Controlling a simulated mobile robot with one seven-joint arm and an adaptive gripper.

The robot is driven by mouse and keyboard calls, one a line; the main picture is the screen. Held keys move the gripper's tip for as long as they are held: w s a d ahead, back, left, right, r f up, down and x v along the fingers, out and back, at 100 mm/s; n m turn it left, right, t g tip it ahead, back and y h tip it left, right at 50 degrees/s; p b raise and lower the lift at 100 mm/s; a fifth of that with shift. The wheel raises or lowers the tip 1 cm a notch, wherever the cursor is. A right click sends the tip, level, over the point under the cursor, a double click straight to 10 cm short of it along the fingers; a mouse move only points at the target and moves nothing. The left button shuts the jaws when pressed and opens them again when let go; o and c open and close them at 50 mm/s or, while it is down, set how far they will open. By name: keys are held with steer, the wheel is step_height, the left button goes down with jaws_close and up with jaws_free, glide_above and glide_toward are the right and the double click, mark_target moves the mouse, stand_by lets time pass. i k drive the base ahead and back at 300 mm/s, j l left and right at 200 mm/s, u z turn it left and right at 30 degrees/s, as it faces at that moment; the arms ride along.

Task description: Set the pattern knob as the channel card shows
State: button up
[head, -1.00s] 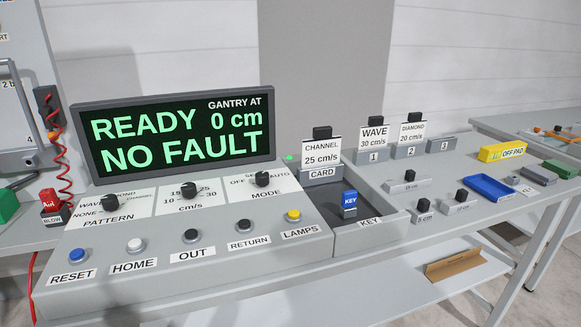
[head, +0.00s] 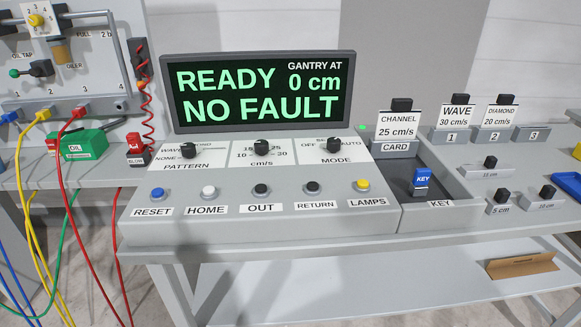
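The black pattern knob (head: 189,151) sits at the left of the console's upper face, above the PATTERN label. NONE and part of WAVE are readable beside it; the other marks and its pointer are too small or covered to tell. The channel card (head: 399,124) stands in the CARD holder right of the screen and reads CHANNEL, 25 cm/s. The cm/s knob (head: 261,147) and the MODE knob (head: 334,145) are to the right of the pattern knob. The screen (head: 258,92) reads READY, 0 cm, NO FAULT, gantry at. My gripper is not in view.
A row of buttons, RESET (head: 157,194) to LAMPS (head: 363,186), lies in front of the knobs. The blue key (head: 422,178) stands in a tray at right. Wave (head: 457,111) and diamond (head: 501,112) cards stand further right. Coloured hoses hang at left.

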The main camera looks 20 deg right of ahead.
mark_target(188, 150)
steer(key=i+j, duration=0.7)
steer(key=j, duration=0.2)
